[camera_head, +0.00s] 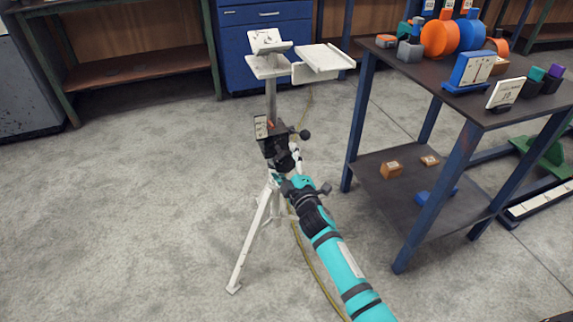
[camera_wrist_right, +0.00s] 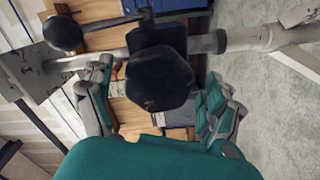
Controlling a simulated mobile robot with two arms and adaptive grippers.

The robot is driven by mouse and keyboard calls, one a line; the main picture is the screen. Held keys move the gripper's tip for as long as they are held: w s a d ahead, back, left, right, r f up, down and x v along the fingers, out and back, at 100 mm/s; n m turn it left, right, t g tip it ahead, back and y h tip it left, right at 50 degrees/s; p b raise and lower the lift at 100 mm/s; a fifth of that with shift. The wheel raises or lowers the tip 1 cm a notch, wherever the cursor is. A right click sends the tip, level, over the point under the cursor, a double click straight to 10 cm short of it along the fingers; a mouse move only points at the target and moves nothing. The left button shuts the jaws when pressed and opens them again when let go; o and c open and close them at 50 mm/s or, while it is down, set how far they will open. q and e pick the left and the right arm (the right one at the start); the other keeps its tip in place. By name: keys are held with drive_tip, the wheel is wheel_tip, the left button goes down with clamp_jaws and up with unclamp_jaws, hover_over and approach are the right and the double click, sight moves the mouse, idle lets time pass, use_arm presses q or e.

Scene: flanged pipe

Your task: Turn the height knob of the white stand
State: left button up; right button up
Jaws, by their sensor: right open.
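The white stand (camera_head: 271,97) is upright on the floor in the middle of the head view, with a post, a black clamp block and splayed tripod legs. In the right wrist view a large dark faceted knob (camera_wrist_right: 160,78) sits in front of my palm. It looks like the height knob; in the head view my gripper largely hides it. A smaller black ball knob (camera_head: 305,134) sticks out beside the block and also shows in the wrist view (camera_wrist_right: 62,32). My right gripper (camera_head: 289,160) is open, one finger on each side of the large knob. Contact cannot be told. My left gripper is out of view.
A dark table (camera_head: 436,87) with blue legs, holding orange, blue and grey parts, stands right of the stand. A blue cabinet (camera_head: 264,40) and a green-framed shelf (camera_head: 120,63) are behind. A yellowish cable (camera_head: 311,262) runs along the floor. The floor at left is clear.

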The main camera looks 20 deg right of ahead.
drive_tip(key=shift+s, duration=0.1)
drive_tip(key=s, duration=1.1)
drive_tip(key=shift+s+d, duration=0.2)
drive_tip(key=shift+s, duration=0.2)
drive_tip(key=shift+c, duration=0.5)
